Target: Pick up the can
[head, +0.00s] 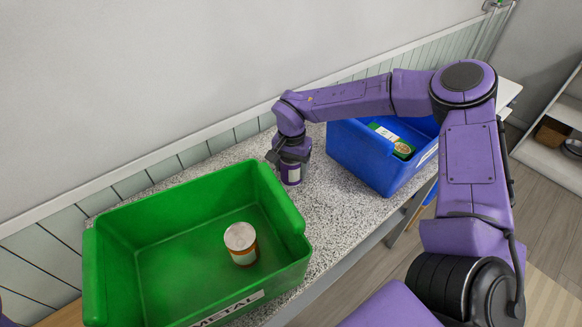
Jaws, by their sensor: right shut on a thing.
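My right gripper (289,163) points down over the counter, between the two bins. It is shut on a small can (291,174) with a pale, purple-edged label. The can is upright at the counter surface; whether it touches the counter I cannot tell. The gripper hides its top. Another can (241,243), with a pale lid and an orange and white label, stands inside the green bin (112,262) marked METAL. My left gripper is not in view.
A blue bin (366,166) stands to the right with a green and white package (393,141) inside. A wall runs behind. A shelf unit (549,157) stands at the far right.

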